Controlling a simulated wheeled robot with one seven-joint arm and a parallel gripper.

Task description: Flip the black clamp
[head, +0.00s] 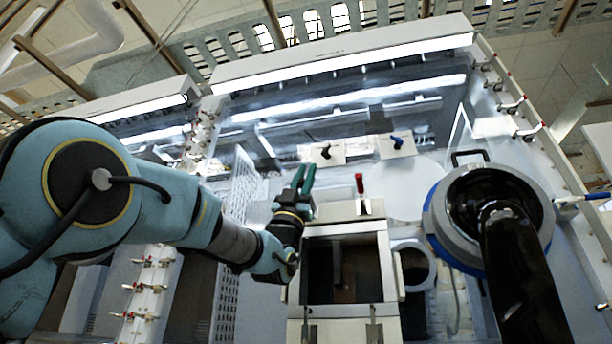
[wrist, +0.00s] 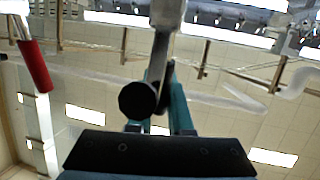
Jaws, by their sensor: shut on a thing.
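The black clamp shows close up in the wrist view (wrist: 138,100): a round black handle end with a grey bar running up from it. It sits between the two teal fingers of my gripper (wrist: 162,100), which are shut on it. In the head view my gripper (head: 304,177) is over the back left corner of the open box on the bench. There the gripper hides the part it holds. I cannot tell the full tilt of the clamp's lever.
A red upright handle (head: 360,183) stands right of my gripper; it also shows in the wrist view (wrist: 36,66). A black handle (head: 326,152) and a blue handle (head: 397,142) stand on white blocks farther back. The open box (head: 393,262) and a large black-lined ring (head: 436,222) lie to the right.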

